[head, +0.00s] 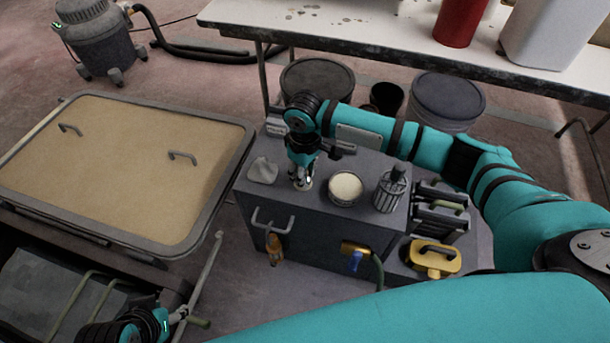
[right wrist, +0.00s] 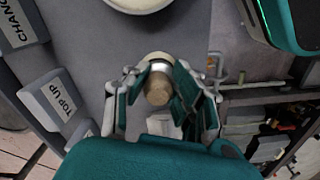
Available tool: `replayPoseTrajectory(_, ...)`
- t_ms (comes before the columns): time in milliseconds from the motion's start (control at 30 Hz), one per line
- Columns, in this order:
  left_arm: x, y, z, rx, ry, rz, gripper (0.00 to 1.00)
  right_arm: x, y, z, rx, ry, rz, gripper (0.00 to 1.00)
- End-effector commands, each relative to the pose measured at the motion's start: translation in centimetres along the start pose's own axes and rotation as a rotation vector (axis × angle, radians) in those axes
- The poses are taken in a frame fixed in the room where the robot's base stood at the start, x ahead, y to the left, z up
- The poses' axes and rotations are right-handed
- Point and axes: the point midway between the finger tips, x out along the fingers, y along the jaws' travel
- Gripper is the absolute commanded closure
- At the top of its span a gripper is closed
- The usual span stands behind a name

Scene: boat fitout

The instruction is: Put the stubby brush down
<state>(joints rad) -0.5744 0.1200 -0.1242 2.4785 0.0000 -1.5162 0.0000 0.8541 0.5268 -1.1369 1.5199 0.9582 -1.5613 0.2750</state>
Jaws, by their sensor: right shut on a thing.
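My right gripper (head: 303,180) points down over the left part of the grey cabinet top (head: 325,170). It is shut on the stubby brush (right wrist: 158,88), which shows in the right wrist view between the fingers (right wrist: 160,98) with its brown round handle end toward the camera and a pale ring beyond. In the head view only the brush's pale lower end (head: 306,187) shows, at or just above the top; contact cannot be told. The fingers hide the rest. My left gripper (head: 180,318) is at the lower left, partly cut off; its jaws are unclear.
A round cream-topped tin (head: 345,187) stands close right of the brush, then a dark caged container (head: 390,190). A grey pad (head: 263,170) lies to the left. Blocks marked "TOP UP" (right wrist: 58,100) and "CHANGE" (right wrist: 20,25) show in the wrist view. A tan-topped table (head: 120,165) stands left.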

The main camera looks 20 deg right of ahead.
Motion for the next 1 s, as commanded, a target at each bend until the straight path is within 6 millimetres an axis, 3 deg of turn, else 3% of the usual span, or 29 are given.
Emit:
replayPoseTrajectory(367,-0.2,0.0,0.1,0.0,-0.01,0.0,0.6,0.3,0.0,0.0,0.001,0.0,0.0,1.0)
replayPoseTrajectory(400,-0.1,0.0,0.2,0.0,-0.011,0.0,0.6,0.3,0.0,0.0,0.0,0.001,0.001,0.72)
replayPoseTrajectory(533,-0.1,0.0,0.2,-0.001,-0.01,0.0,0.6,0.3,0.0,0.0,0.0,0.0,0.001,0.55)
replayPoseTrajectory(867,0.0,0.0,0.2,-0.001,-0.006,0.0,0.6,0.1,0.0,0.0,0.0,0.001,0.001,0.54)
replayPoseTrajectory(1000,-0.7,0.0,0.2,-0.001,-0.022,0.0,0.6,-1.9,0.0,-0.1,0.0,0.002,0.001,0.54)
